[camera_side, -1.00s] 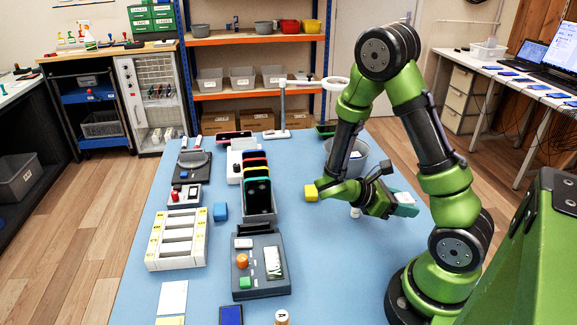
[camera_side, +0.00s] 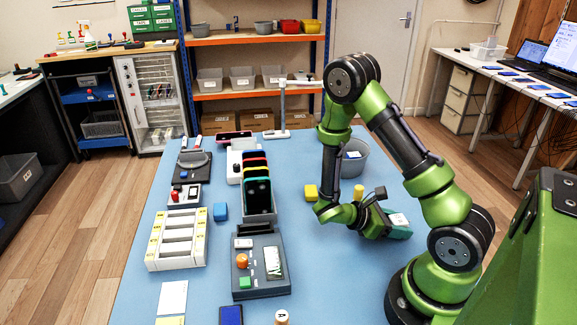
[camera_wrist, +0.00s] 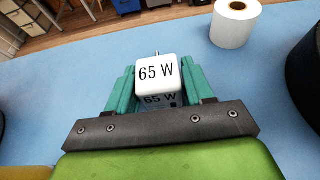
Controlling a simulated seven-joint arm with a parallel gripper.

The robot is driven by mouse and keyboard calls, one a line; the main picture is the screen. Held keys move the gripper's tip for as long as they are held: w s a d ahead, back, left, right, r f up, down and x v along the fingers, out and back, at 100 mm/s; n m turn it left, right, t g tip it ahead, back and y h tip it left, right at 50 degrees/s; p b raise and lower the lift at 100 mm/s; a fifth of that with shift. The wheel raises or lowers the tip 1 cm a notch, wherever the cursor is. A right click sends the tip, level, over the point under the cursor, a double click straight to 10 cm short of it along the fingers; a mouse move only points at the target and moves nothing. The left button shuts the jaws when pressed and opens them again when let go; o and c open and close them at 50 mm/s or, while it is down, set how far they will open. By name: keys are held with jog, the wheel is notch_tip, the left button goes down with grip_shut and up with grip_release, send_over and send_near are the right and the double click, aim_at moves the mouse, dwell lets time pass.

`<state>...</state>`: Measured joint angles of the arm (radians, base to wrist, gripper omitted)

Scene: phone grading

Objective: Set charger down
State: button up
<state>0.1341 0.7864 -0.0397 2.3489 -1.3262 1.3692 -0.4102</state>
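The charger (camera_wrist: 158,73) is a white cube marked "65 W" with metal prongs at its far end. In the wrist view it sits between the teal fingers of my gripper (camera_wrist: 158,88), which close on both its sides. In the side view my gripper (camera_side: 399,226) is low over the right part of the blue table, with the white charger (camera_side: 397,219) between its fingers. I cannot tell whether the charger touches the table.
A white roll (camera_wrist: 233,24) stands beyond the charger in the wrist view. The phone rack (camera_side: 259,213) and grey console (camera_side: 260,279) stand left. The front right table is clear.

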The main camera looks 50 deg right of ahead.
jog(key=o, duration=0.3)
jog(key=shift+r, duration=0.1)
jog(key=v, duration=1.1)
jog(key=shift+w, duration=0.1)
jog(key=shift+w+a+r, duration=0.3)
jog(key=shift+a, duration=0.2)
jog(key=w+a+r+m+t+y, duration=0.1)
jog(key=a+r+m+t+y, duration=0.4)
jog(key=r+t, duration=0.3)
jog(key=w+a+r+m+t+y, duration=0.1)
jog(key=a+r+m+t+y, duration=0.5)
jog(key=r, duration=0.5)
jog(key=a+m+t, duration=0.2)
jog(key=shift+r+t, duration=0.2)
jog(key=shift+t, duration=0.2)
jog(key=shift+w, duration=0.15)
